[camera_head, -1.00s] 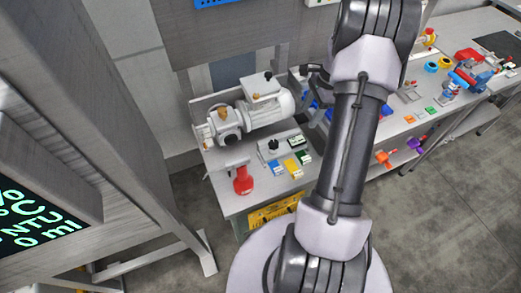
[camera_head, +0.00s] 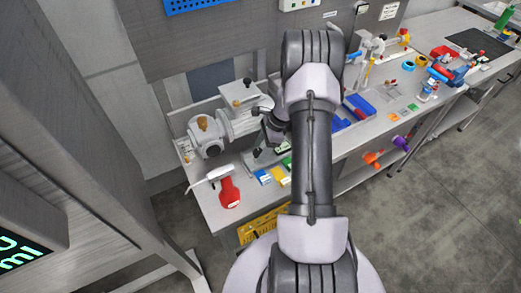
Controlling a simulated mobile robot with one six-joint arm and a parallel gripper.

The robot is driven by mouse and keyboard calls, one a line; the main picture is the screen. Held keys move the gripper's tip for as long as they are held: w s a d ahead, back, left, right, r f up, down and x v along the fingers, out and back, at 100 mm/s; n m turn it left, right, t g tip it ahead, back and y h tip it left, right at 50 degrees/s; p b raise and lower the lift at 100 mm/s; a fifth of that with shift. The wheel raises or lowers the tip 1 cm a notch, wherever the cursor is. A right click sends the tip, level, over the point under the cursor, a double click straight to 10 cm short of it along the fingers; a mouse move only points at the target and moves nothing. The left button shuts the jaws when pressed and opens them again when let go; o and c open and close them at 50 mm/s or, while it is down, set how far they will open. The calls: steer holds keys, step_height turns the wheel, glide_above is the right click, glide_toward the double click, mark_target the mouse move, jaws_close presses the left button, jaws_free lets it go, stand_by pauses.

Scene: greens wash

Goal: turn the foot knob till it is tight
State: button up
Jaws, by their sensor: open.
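A grey pump and motor unit (camera_head: 224,128) sits at the left end of the bench. A small black knob (camera_head: 254,152) stands low in front of the motor, on the bench side nearest me; it looks like the foot knob. Another black knob (camera_head: 247,82) is on top of the motor's box. My gripper (camera_head: 262,124) is open, close to the motor's front right side and above the low knob. I cannot tell whether it touches the motor. My arm hides part of the bench to the right, and how tight the knob is cannot be seen.
A yellow crate (camera_head: 258,228) is below the bench edge. Blue bins (camera_head: 359,107) and several tools are farther right.

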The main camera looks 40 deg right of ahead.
jaws_close()
steer(key=n+g, duration=0.1)
steer(key=n, duration=0.1)
steer(key=shift+w+d+n, duration=0.1)
steer(key=shift+n, duration=0.2)
jaws_free()
steer(key=p+v, duration=0.4)
steer(key=v, duration=1.3)
steer(key=shift+d+y, duration=0.3)
steer(key=shift+d, duration=0.1)
steer(key=shift+r, duration=0.1)
